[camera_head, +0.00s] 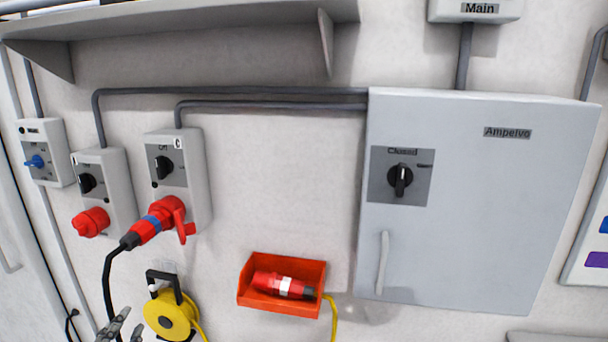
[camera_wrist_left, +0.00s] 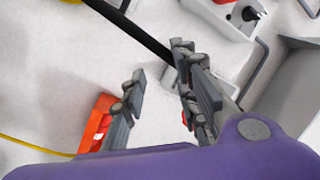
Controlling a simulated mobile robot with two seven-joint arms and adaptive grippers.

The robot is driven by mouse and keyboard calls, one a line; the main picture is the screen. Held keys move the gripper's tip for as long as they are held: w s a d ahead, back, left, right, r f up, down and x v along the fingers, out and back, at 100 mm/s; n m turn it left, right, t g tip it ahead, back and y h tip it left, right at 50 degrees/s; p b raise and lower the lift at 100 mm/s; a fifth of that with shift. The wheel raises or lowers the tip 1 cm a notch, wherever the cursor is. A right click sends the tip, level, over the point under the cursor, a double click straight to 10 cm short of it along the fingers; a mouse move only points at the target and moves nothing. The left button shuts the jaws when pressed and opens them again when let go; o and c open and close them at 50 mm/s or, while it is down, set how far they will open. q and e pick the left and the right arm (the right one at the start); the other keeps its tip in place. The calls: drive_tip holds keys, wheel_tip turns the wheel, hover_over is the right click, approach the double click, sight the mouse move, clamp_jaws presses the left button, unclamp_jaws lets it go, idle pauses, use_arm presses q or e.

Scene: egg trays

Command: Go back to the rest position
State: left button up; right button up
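My left gripper (camera_head: 124,329) shows only by its fingertips at the bottom left edge of the head view, below the plugged-in red connector and left of the yellow reel. In the left wrist view the two fingers of this gripper (camera_wrist_left: 160,88) stand apart with nothing held between them. A black cable (camera_wrist_left: 130,28) runs behind the finger on the right there; I cannot tell whether they touch. My right gripper is in neither view.
A red plug (camera_head: 150,226) with a black cable sits in a wall socket box (camera_head: 195,165). A yellow reel (camera_head: 168,315) is close to my left gripper. An orange tray (camera_head: 245,292) holds another red connector (camera_head: 270,282). A grey cabinet (camera_head: 480,210) fills the right.

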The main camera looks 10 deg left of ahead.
use_arm(q)
drive_tip(key=s+d+f+n+g+h, duration=0.1)
drive_tip(key=s+d+f+n+g, duration=0.3)
drive_tip(key=f, duration=0.7)
drive_tip(key=s+d+f+n+g+h, duration=0.15)
drive_tip(key=s+d+f, duration=0.45)
drive_tip(key=f, duration=0.6)
drive_tip(key=s+d+f+n+g+h, duration=0.1)
drive_tip(key=s+d+f+g, duration=0.3)
drive_tip(key=s+d+f, duration=0.5)
drive_tip(key=s+d+h, duration=0.1)
drive_tip(key=s+d, duration=0.1)
drive_tip(key=s, duration=0.2)
drive_tip(key=shift+d+f, duration=0.3)
drive_tip(key=shift+d, duration=0.05)
